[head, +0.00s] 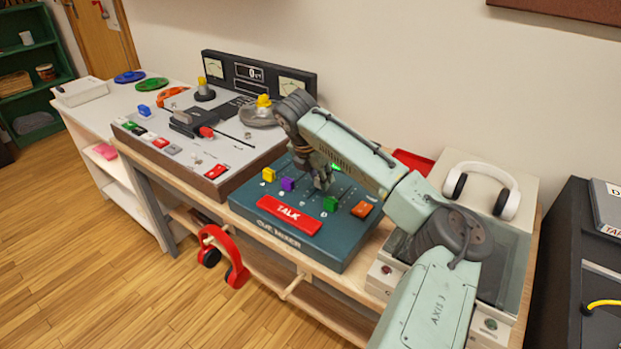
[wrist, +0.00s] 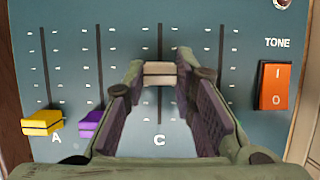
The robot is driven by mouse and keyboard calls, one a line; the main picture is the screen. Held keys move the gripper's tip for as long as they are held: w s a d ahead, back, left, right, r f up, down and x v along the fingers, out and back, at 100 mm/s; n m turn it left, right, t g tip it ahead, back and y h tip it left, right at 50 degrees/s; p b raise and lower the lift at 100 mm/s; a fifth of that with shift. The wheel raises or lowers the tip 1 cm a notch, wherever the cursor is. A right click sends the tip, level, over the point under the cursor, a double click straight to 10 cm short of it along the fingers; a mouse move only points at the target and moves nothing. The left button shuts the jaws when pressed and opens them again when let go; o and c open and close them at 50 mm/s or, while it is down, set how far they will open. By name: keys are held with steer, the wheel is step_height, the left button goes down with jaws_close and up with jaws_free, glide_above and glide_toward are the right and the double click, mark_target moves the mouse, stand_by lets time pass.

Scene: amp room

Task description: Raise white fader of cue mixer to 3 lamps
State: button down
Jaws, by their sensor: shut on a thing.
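The cue mixer (head: 347,237) is a blue-green sloped box on the wooden bench. Its white fader (wrist: 159,73) sits partway up slot C in the wrist view, higher than the yellow fader (wrist: 41,122) and purple fader (wrist: 91,122). My gripper (wrist: 160,75) is shut on the white fader, one finger on each side. In the head view my gripper (head: 322,184) reaches down onto the panel and hides the white cap. A green glow (head: 335,167) shows partly behind my arm; I cannot count lit lamps.
The green fader (head: 330,204) is right of my gripper in the head view. The orange TONE switch (wrist: 275,86) is at the panel's right. The red TALK bar (head: 289,215) lies at the front. A larger console (head: 205,150) stands left, white headphones (head: 482,185) right.

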steer(key=shift+w+d, duration=0.15)
steer(key=shift+w, duration=0.15)
steer(key=c, duration=1.3)
jaws_free()
steer(key=v, duration=1.2)
steer(key=shift+s, duration=0.1)
